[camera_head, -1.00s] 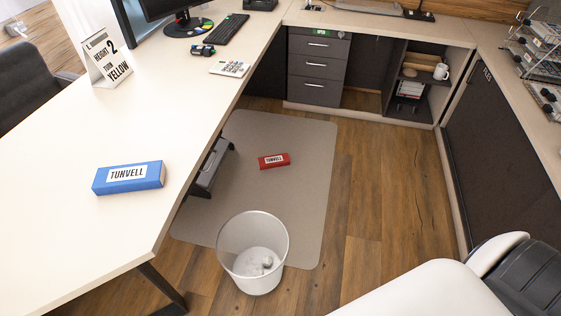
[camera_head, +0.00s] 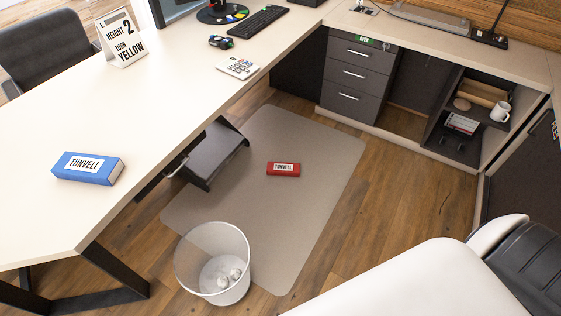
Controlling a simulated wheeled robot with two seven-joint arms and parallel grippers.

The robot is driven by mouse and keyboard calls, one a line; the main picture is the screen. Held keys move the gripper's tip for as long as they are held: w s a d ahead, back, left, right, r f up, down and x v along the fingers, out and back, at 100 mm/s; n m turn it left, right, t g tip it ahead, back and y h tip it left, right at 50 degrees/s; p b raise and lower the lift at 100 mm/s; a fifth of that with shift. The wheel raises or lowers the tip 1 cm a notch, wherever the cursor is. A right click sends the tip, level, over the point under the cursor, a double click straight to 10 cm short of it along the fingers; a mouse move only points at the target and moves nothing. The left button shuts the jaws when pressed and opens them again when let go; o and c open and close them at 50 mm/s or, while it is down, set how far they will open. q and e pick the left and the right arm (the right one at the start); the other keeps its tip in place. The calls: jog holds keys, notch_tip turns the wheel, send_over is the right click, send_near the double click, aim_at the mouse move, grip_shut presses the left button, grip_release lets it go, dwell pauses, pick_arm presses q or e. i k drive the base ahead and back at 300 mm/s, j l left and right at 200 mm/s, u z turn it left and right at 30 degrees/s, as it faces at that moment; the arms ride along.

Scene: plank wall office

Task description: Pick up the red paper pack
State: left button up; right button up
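The red paper pack (camera_head: 284,169) lies flat on the grey floor mat (camera_head: 318,205), with a white label reading TUNVELL facing up. Neither of my grippers shows in the head view. Part of my own white and black body shows at the lower right.
A blue TUNVELL pack (camera_head: 88,168) lies on the white desk (camera_head: 120,110). Drawers (camera_head: 354,75) and an open shelf stand behind. Wood floor on the right is clear.

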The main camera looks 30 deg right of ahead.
aim_at(289, 169)
jog(key=i+l+u, duration=0.2)
jog(key=l, duration=0.55)
jog(key=i+l+u, duration=0.2)
jog(key=l, duration=0.6)
jog(key=i+l+u, duration=0.2)
jog(key=l, duration=0.65)
jog(key=l+u, duration=0.25)
jog(key=l, duration=0.55)
